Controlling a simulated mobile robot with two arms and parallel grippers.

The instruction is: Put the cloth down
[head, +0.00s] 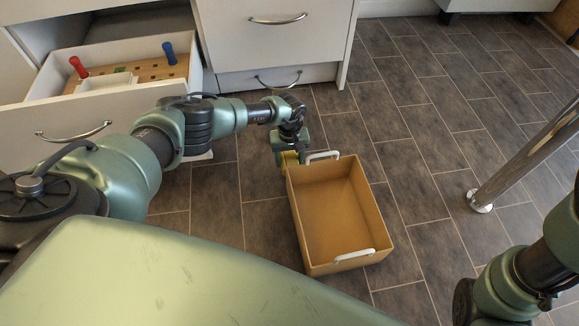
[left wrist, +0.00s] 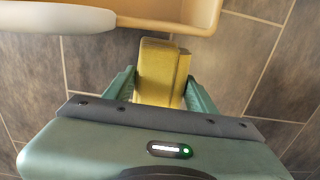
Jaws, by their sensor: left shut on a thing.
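The cloth is a yellow, block-like folded piece (left wrist: 160,72) in the left wrist view. It sits between the two green fingers of my left gripper (left wrist: 161,92), which is shut on it. In the head view, my left gripper (head: 288,152) is at the far left corner of an open tan box, and a little of the yellow cloth (head: 290,158) shows beside the box's rim. The cloth is outside the box, over the tiled floor. I cannot tell if it touches the box or floor. My right gripper is out of view.
The tan box (head: 330,215) is empty and has white handles. An open drawer (head: 125,85) holds red- and blue-handled things at the left. A closed drawer (head: 275,35) is behind. A metal post (head: 515,160) stands at the right. Tiled floor (head: 415,125) is clear between.

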